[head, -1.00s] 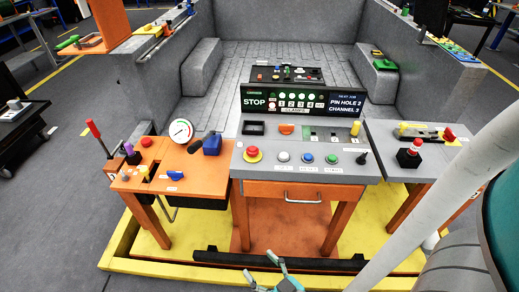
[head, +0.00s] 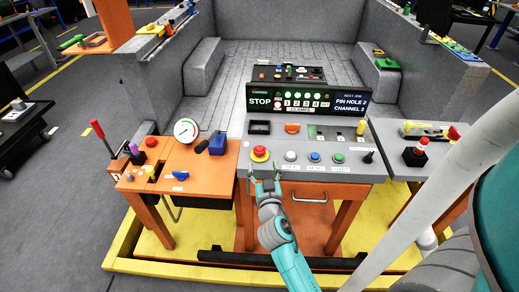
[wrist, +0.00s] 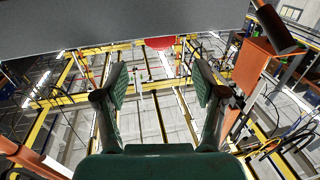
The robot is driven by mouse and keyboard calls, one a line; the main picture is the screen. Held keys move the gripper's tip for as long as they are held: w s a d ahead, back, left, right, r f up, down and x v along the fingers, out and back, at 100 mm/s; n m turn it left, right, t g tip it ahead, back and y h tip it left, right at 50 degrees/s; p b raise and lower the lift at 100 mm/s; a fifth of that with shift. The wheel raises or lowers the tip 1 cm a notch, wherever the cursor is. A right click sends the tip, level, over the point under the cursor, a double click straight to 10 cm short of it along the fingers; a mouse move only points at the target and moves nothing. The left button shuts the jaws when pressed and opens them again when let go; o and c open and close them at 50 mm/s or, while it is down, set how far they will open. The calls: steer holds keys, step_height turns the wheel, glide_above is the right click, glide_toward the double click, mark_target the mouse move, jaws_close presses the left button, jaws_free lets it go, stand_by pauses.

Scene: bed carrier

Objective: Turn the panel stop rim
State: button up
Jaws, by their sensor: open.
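The panel stop (head: 260,153) is a red mushroom button on a yellow base. It sits at the front left of the grey sloped control panel (head: 232,152). My gripper (head: 264,171) is open and empty just in front of the panel's front edge, below the stop in the picture. In the wrist view, part of the red stop cap (wrist: 160,42) shows past the edge of the grey panel (wrist: 80,25), centred between my open fingers (wrist: 160,78) and beyond them. The rest of the stop is hidden there. No contact shows.
A drawer handle (head: 309,198) sticks out below. An orange side table (head: 205,175) with a gauge (head: 185,130) stands left. A display (head: 305,101) stands behind.

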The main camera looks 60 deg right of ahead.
mark_target(260, 154)
steer(key=x, duration=0.9)
steer(key=shift+c, duration=0.3)
steer(key=c, duration=1.1)
